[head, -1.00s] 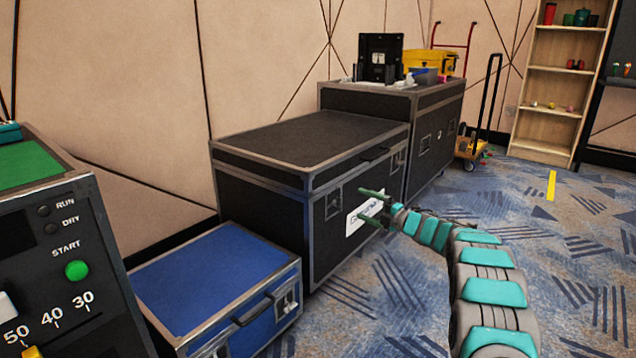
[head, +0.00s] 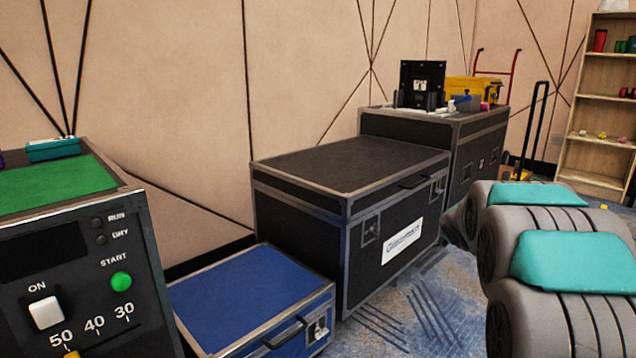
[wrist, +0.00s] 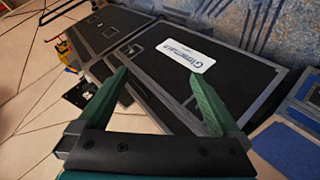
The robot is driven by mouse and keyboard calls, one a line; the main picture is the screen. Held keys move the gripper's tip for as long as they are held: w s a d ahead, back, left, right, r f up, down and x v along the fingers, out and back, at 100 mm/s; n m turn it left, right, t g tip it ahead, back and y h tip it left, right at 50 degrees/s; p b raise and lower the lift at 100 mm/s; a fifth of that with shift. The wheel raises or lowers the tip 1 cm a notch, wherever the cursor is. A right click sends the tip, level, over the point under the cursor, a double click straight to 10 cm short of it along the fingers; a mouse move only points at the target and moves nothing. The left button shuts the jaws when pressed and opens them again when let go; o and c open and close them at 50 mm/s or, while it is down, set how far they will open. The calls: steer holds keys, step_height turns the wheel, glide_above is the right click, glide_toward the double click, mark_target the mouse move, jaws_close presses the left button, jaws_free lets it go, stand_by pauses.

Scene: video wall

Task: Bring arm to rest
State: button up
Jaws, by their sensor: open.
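My gripper (wrist: 155,103) shows in the wrist view with its two green fingers spread wide apart and nothing between them. Beyond the fingers is the black flight case (wrist: 195,85) with a white label (wrist: 186,56), seen turned on its side. The same black flight case (head: 350,165) stands in the middle of the head view, left of my arm.
A blue case (head: 250,290) stands at the lower left beside a control panel with a green START button (head: 121,281). A taller black case (head: 480,150) behind bears a yellow box (head: 470,90). A wooden shelf (head: 592,95) and a hand truck (head: 532,130) stand at the right.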

steer(key=s+a+f+m+g+y, duration=0.15)
steer(key=s+a+f+g, duration=0.35)
steer(key=s, duration=1.3)
steer(key=s+a+f+m+g+y, duration=0.1)
steer(key=s+a+f+m+g, duration=0.2)
steer(key=s+a, duration=0.95)
steer(key=s+a+f+m+g+y, duration=0.25)
steer(key=s+g, duration=0.25)
steer(key=s, duration=1.7)
step_height(320, 180, up, 13)
steer(key=h+p, duration=0.1)
steer(key=p, duration=1.3)
steer(key=shift+s+d, duration=0.25)
steer(key=shift+s, duration=0.1)
